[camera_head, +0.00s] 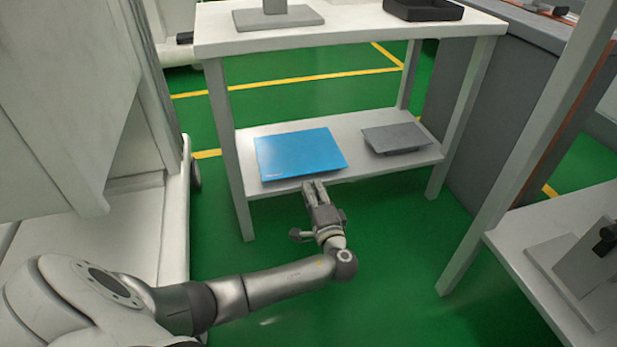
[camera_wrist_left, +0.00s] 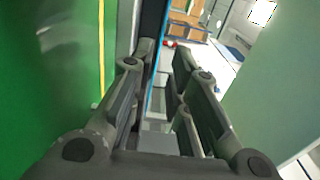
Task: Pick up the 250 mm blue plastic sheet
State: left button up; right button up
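The blue plastic sheet (camera_head: 298,152) lies flat on the lower shelf (camera_head: 358,133) of a white table, its front edge near the shelf's front edge. My left gripper (camera_head: 314,185) is at the sheet's front edge, right of its middle. In the left wrist view the fingers of my left gripper (camera_wrist_left: 165,60) are apart, and the sheet shows edge-on as a thin blue strip (camera_wrist_left: 153,88) between them. There is a visible gap beside the strip, and I see no firm grip on it. My right gripper is in neither view.
A grey plate-like object (camera_head: 396,137) lies right of the sheet on the same shelf. The tabletop (camera_head: 350,32) is close above, with table legs at the corners. A white cabinet (camera_head: 70,90) stands left; another white table (camera_head: 560,235) stands right. Green floor is clear in front.

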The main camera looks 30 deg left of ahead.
aim_at(307, 170)
pick_arm(q)
jog(key=shift+b+x, duration=1.15)
jog(key=shift+x, duration=2.35)
grip_shut()
notch_tip(307, 170, up, 2)
jog(key=shift+r+p, duration=0.1)
jog(key=shift+p, duration=1)
